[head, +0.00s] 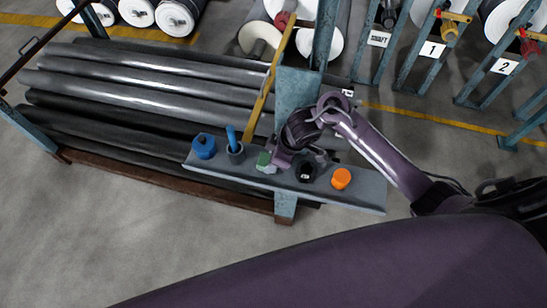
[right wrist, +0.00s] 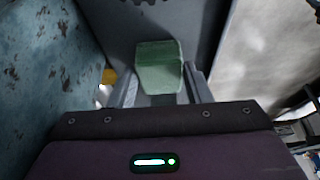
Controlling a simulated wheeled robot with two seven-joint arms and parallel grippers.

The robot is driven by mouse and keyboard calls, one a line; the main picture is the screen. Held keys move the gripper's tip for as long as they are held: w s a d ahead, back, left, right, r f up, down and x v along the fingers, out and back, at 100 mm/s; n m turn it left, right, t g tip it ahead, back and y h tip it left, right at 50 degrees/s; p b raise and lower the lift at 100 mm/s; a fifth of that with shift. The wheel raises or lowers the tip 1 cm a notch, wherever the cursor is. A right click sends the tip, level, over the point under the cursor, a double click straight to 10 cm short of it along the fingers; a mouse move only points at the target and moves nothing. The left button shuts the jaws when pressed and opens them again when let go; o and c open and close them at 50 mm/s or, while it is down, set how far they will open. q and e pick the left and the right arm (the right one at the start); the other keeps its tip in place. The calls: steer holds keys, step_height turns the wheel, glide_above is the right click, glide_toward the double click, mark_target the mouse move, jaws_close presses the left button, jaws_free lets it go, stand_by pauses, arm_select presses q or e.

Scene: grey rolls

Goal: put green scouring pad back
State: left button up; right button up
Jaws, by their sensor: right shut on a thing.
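The green scouring pad (head: 264,159) is a small pale green block over the narrow grey shelf (head: 368,193), about midway along it in the head view. My right gripper (head: 268,165) points down at the shelf and is shut on the pad. In the right wrist view the green pad (right wrist: 158,66) sits between the two fingers of the right gripper (right wrist: 160,88), with grey shelf surface behind it. I cannot tell whether the pad touches the shelf. My left gripper is not in view.
The shelf also holds a blue hexagonal item (head: 204,146), a grey cup (head: 236,154) with a blue stick, a black item (head: 306,171) and an orange cap (head: 341,178). A blue post (head: 297,88) stands behind the gripper. Long dark rolls (head: 130,98) lie in the rack.

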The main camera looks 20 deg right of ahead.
steer(key=o, duration=0.9)
steer(key=shift+f, duration=0.15)
steer(key=shift+d, duration=0.1)
steer(key=shift+r, duration=0.3)
steer(key=p+v, duration=0.2)
steer(key=v, duration=0.9)
steer(key=shift+r+p, duration=0.3)
steer(key=shift+r, duration=0.1)
steer(key=shift+s+f, duration=0.1)
